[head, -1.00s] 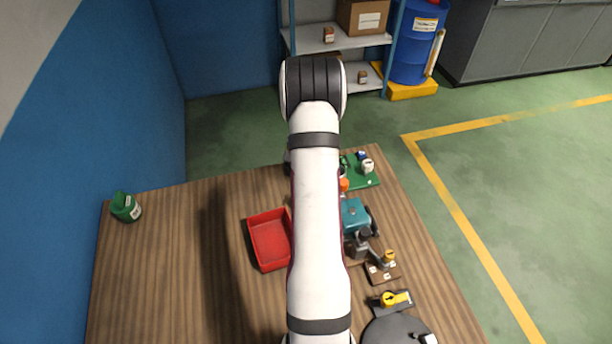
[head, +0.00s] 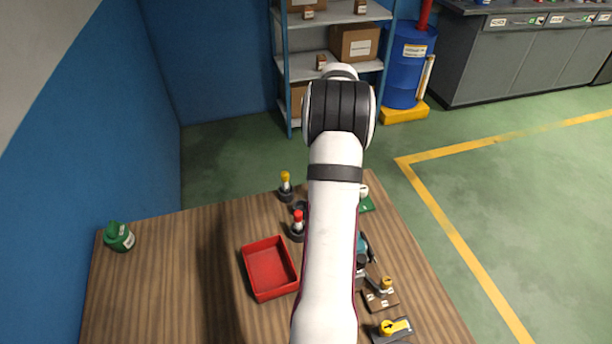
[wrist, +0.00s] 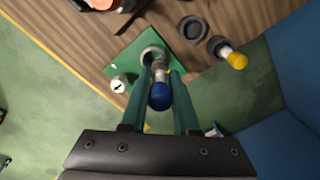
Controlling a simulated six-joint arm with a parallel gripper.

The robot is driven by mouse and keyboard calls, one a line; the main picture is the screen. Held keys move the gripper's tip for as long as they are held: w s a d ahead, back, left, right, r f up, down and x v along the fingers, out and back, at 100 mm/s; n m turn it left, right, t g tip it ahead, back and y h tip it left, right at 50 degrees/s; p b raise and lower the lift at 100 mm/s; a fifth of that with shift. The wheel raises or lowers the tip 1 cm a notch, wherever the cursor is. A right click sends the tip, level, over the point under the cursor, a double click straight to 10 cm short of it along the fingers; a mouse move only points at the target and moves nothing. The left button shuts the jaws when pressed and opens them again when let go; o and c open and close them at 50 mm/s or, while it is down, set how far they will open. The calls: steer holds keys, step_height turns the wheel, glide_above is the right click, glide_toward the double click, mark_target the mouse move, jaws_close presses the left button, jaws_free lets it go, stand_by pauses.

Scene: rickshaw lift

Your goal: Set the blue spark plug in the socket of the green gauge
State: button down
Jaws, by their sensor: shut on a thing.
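The blue spark plug (wrist: 160,96) is between the two fingers of my gripper (wrist: 161,76) in the wrist view, and the gripper is shut on it. Its blue end faces the camera and its pale metal end points at the socket (wrist: 152,54) of the green gauge (wrist: 129,55). The metal end lines up with the grey socket ring or overlaps it; I cannot tell whether it is inside. In the head view my arm hides the gripper, the plug and most of the green gauge (head: 367,206).
A yellow-topped plug (head: 286,183) and a red-topped plug (head: 298,222) stand in black holders, with an empty black holder (wrist: 192,29) between. A white knob (wrist: 118,84) stands on the gauge. A red tray (head: 270,270) lies nearer. The table's left side is mostly clear.

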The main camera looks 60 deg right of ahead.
steer(key=shift+s+d+f, duration=0.15)
steer(key=shift+s+f, duration=0.05)
steer(key=shift+f, duration=1)
steer(key=shift+s+d+f, duration=0.15)
steer(key=shift+s+f, duration=0.05)
steer(key=shift+f, duration=0.95)
steer(key=shift+s+d+f, duration=0.15)
steer(key=shift+s+f, duration=0.05)
steer(key=shift+f, duration=1)
steer(key=shift+a+f, duration=0.1)
steer(key=shift+f, duration=0.55)
steer(key=c, duration=0.8)
jaws_free()
steer(key=shift+o, duration=0.3)
step_height(320, 180, up, 7)
steer(key=shift+r, duration=0.15)
